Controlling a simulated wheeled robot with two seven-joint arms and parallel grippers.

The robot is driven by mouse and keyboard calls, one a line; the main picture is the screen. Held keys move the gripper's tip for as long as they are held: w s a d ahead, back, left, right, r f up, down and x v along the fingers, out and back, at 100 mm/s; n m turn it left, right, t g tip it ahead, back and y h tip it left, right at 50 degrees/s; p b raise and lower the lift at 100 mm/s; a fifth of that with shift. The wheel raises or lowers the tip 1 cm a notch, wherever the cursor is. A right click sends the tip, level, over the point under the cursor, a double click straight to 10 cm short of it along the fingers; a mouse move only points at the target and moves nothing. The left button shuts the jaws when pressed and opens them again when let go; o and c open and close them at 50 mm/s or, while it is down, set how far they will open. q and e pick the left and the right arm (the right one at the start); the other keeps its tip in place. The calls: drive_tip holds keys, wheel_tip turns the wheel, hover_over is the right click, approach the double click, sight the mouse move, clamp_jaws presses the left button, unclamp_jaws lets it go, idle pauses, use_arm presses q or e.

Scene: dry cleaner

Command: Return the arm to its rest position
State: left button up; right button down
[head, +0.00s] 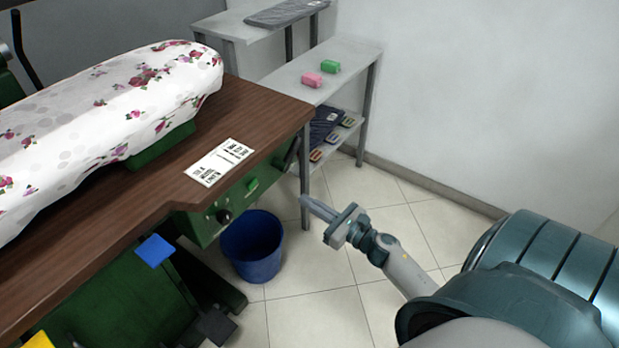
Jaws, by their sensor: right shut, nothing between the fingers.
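My right arm comes in from the lower right. Its gripper (305,203) is shut and empty, with the fingers pointing left. In the picture it shows over the tiled floor, just right of the front corner of the wooden-topped ironing table (262,100). It appears clear of the table, though the exact gap is hard to judge. My left gripper is not in view.
A floral padded ironing board (110,110) and a printed card (219,162) are on the table. A blue bucket (252,246) stands below its edge. Floor on the right is open.

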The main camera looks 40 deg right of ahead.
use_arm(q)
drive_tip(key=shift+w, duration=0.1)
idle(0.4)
use_arm(e)
drive_tip(key=s+a+f+m+g+h+p, duration=0.2)
drive_tip(key=s+a+f+m+p, duration=0.15)
drive_tip(key=f+m, duration=0.55)
drive_tip(key=s+a+f+m+g+h+p, duration=0.2)
drive_tip(key=s+f+m, duration=0.2)
drive_tip(key=f+m, duration=0.5)
use_arm(q)
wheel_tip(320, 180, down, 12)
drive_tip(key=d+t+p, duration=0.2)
drive_tip(key=p, duration=0.1)
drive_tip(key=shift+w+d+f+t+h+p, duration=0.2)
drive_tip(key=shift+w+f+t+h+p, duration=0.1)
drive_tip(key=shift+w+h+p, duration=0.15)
use_arm(e)
drive_tip(key=s+a+f+m+g+y, duration=0.1)
drive_tip(key=s+a+f+m+g, duration=0.3)
drive_tip(key=s+a+f+m, duration=0.2)
drive_tip(key=s+a+f+m+g, duration=0.4)
drive_tip(key=s+a+f+m, duration=0.3)
drive_tip(key=s+m, duration=0.5)
drive_tip(key=s+a, duration=0.2)
drive_tip(key=shift+a+y, duration=0.35)
drive_tip(key=shift+y, duration=0.05)
